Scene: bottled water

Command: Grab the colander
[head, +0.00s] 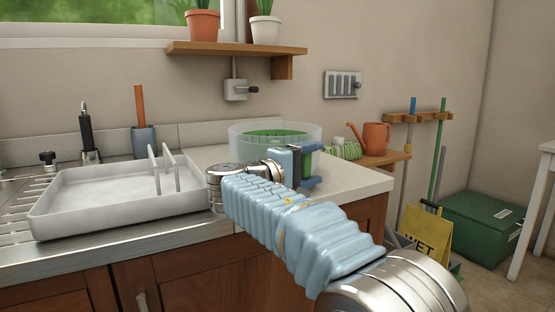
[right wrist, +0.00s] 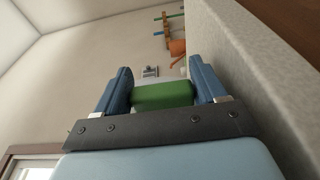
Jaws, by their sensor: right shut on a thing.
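The colander (head: 245,131) looks like a round, see-through vessel with green inside, standing on the pale counter behind my right gripper. The gripper is shut on this part. My wrist hides the lower front of the colander. My left gripper is not in view.
A white tray (head: 110,215) lies left on the steel sink top. A blue cup (head: 144,140) stands behind it. A wooden shelf (head: 235,50) with potted plants hangs above. A green-white roll (head: 345,151) and an orange watering can (head: 376,137) stand right of the colander.

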